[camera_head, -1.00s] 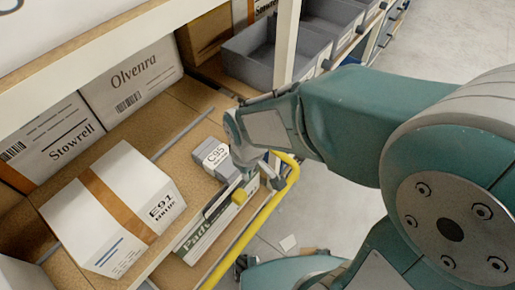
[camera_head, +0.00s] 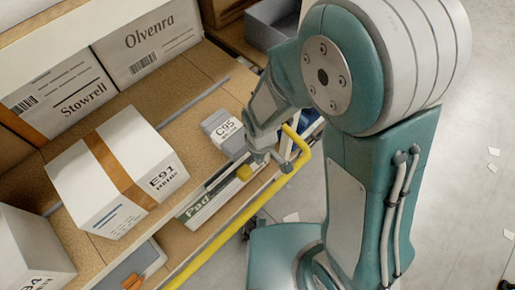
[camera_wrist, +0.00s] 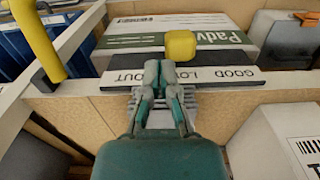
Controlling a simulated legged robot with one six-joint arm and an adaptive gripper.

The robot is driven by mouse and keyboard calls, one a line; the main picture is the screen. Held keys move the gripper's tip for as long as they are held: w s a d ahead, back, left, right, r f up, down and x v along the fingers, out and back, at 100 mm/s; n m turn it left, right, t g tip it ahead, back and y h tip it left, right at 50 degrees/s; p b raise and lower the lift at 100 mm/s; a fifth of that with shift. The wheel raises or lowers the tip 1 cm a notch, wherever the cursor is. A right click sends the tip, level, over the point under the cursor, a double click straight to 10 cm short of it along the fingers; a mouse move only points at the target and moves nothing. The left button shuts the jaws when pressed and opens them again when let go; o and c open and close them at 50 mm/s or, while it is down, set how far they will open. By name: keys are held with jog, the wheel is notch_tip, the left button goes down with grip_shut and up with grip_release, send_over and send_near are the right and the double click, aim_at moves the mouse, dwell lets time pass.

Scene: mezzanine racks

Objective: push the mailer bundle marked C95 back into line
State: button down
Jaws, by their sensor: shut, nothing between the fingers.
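The mailer bundle marked C95 (camera_head: 222,129) is a small grey block with a white label, lying on the tan shelf near its front edge. My gripper (camera_head: 262,158) is at its right, front side, with the fingers shut and empty; whether they touch it is unclear. In the wrist view my gripper (camera_wrist: 160,72) is shut and points at a dark strip reading "GOOD LO… OUT". A grey layered edge shows under the fingers there; I cannot tell for certain that it is the bundle.
A white box marked E91 (camera_head: 120,172) stands left of the bundle. Behind are Stowrell (camera_head: 68,103) and Olvenra (camera_head: 150,45) boxes. A yellow rail (camera_head: 228,232) runs along the front; a yellow block (camera_head: 244,172) sits near my gripper. A Padv box (camera_wrist: 170,33) lies below.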

jog(key=w+a, duration=0.1)
jog(key=a+f, duration=0.1)
jog(key=w+a, duration=0.1)
jog(key=shift+w+a+f, duration=0.2)
jog(key=shift+w+f, duration=0.1)
jog(key=shift+f, duration=0.1)
jog(key=shift+w+d, duration=0.1)
